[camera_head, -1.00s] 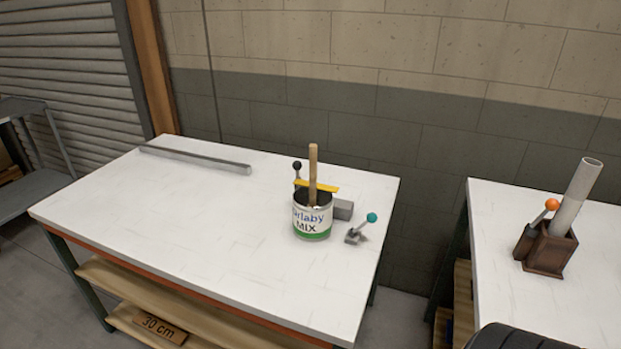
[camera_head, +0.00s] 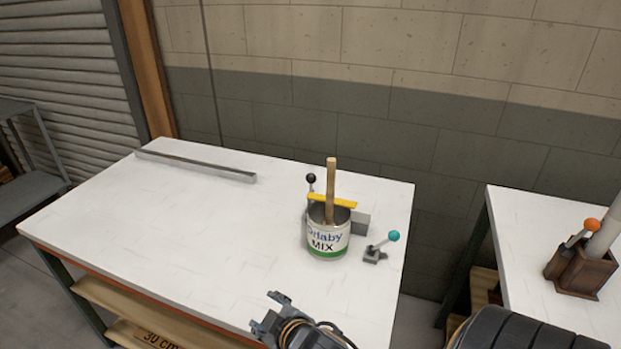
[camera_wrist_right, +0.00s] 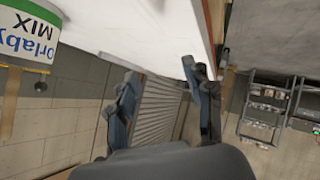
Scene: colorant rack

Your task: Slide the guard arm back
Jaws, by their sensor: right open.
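The yellow guard arm (camera_head: 332,200) lies across the top of a white and green mixing can (camera_head: 328,239) on the white table. A wooden stick (camera_head: 331,188) stands up out of the can. A black-knobbed lever (camera_head: 311,181) rises behind the can at the left end of the guard arm. A grey block (camera_head: 360,222) is at the arm's right end. My right gripper (camera_head: 268,312) is at the table's front edge, in front of and left of the can. In the wrist view its fingers (camera_wrist_right: 160,90) are apart with nothing between them. My left gripper is out of view.
A teal-knobbed lever (camera_head: 383,246) stands on the table right of the can. A long grey bar (camera_head: 196,166) lies at the back left. A second table (camera_head: 540,225) holds a brown box (camera_head: 582,268) with an orange-knobbed lever. The left table surface is clear.

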